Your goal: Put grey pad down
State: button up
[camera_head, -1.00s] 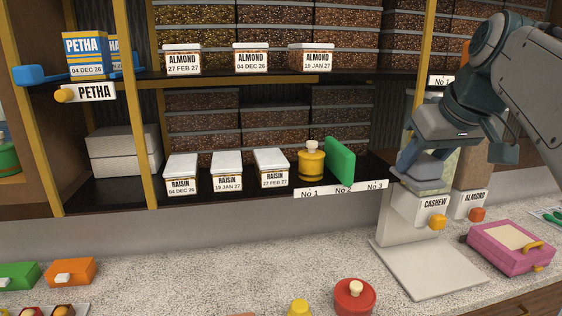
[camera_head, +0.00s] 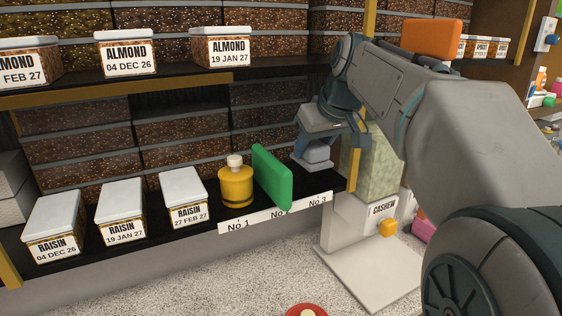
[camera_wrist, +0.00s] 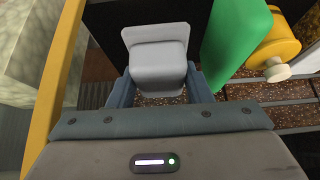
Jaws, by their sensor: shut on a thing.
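The grey pad (camera_wrist: 158,65) sits between the two blue-grey fingers of my gripper (camera_wrist: 160,92) in the wrist view. My gripper is shut on it. In the head view my gripper (camera_head: 316,160) is over the lower shelf (camera_head: 240,210), behind the No 3 label (camera_head: 317,200) and right of the green pad (camera_head: 272,177). The green pad stands upright near No 2 and also shows in the wrist view (camera_wrist: 232,42). From these views I cannot tell whether the grey pad touches the shelf.
A yellow bottle-like item (camera_head: 236,185) stands left of the green pad. A yellow post (camera_head: 354,168) rises close on the right of my gripper. Stacked boxes line the back. Raisin boxes (camera_head: 122,212) stand farther left.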

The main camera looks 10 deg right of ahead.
aim_at(315, 143)
jog(key=w+f, duration=0.1)
jog(key=w, duration=0.1)
jog(key=w+a+f+p, duration=0.1)
jog(key=w, duration=0.1)
jog(key=shift+w+a+f, duration=0.1)
jog(key=shift+f, duration=2.2)
jog(key=shift+f, duration=0.1)
jog(key=o, duration=1)
jog(key=shift+c, duration=0.2)
jog(key=b+v, duration=0.1)
jog(key=v, duration=1.1)
